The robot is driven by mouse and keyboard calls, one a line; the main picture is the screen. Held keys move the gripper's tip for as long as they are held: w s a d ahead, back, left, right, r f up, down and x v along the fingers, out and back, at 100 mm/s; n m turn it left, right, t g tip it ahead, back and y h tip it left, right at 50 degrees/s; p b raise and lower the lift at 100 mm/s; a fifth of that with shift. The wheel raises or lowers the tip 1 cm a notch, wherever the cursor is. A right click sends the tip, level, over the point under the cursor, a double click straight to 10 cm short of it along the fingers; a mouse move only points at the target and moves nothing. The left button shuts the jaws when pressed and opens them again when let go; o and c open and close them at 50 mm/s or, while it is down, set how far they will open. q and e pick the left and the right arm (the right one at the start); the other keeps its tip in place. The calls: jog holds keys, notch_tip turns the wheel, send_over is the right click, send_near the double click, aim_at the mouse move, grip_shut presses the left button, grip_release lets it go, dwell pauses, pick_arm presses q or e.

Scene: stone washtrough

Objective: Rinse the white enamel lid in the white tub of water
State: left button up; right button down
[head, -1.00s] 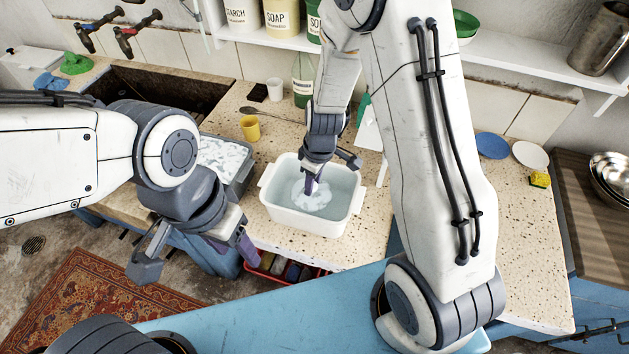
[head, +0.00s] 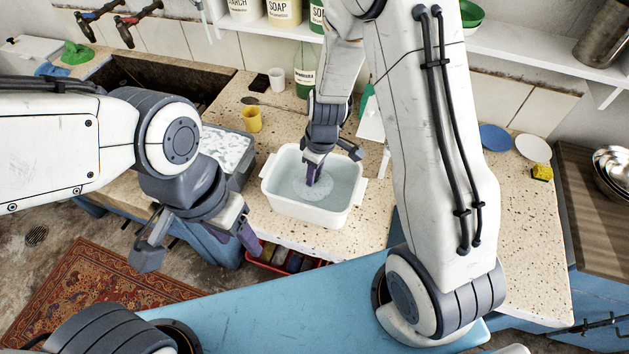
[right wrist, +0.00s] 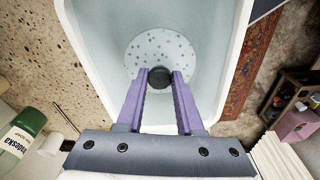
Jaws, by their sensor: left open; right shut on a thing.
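The white tub (head: 312,214) stands on the speckled counter, with clear water in it. The white enamel lid (head: 325,188) lies pale and blurred inside the tub, seemingly under the water. In the right wrist view the lid (right wrist: 140,55) is a round white disc with grey spots and a black knob (right wrist: 160,77). My right gripper (head: 313,178) reaches down into the tub, and its purple fingers are shut on the knob. My left gripper (head: 198,246) is open and empty, in front of the counter, left of the tub.
A grey basin (head: 228,155) of suds stands left of the tub. A yellow cup (head: 252,120), a white cup (head: 277,79) and a green bottle (head: 305,72) stand behind. A blue plate (head: 495,137), a white plate (head: 533,148) and a yellow sponge (head: 542,173) lie at the right.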

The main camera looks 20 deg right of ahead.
jog(key=shift+r+p, duration=2.6)
jog(key=shift+r, duration=0.9)
jog(key=shift+r, duration=0.1)
notch_tip(320, 180, up, 4)
jog(key=p, duration=0.3)
